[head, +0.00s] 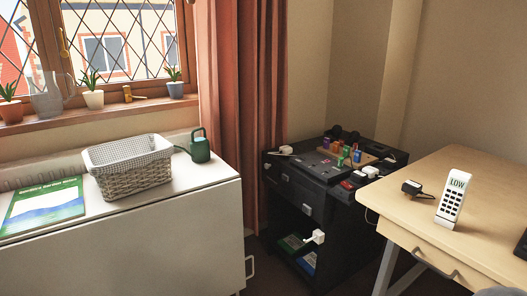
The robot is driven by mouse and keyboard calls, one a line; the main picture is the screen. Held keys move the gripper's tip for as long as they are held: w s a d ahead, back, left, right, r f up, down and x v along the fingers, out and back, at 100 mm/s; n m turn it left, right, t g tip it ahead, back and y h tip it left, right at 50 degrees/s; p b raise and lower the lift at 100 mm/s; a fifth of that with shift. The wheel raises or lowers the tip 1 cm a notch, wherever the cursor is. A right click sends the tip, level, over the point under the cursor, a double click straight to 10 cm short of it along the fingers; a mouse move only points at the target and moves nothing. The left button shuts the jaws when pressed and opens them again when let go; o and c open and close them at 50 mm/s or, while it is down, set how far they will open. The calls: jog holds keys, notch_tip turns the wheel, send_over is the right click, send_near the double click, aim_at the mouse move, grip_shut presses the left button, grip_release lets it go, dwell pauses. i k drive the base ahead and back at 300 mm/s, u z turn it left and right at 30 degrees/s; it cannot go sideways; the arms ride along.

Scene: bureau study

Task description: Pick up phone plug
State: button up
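A small black plug-like block (411,187) lies on the wooden desk at the right, with a short dark cord or prong at its right side. A white phone handset (452,199) with dark keys and a display reading "LOW" stands upright just right of it, apart from the block. A white plug (318,236) hangs or rests at the front of the dark cabinet, by its lower shelf. Which of these is the phone plug is not marked.
The desk (478,165) has bare room behind the handset. The dark cabinet (310,190) is crowded with plugs, cords and coloured pieces. A white cabinet (140,245) at left holds a wicker basket (135,178), a green watering can (200,149) and a booklet (44,205).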

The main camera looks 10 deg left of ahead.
aim_at(285, 150)
jog(key=u, duration=0.8)
jog(key=i, duration=1.5)
jog(key=z, duration=0.1)
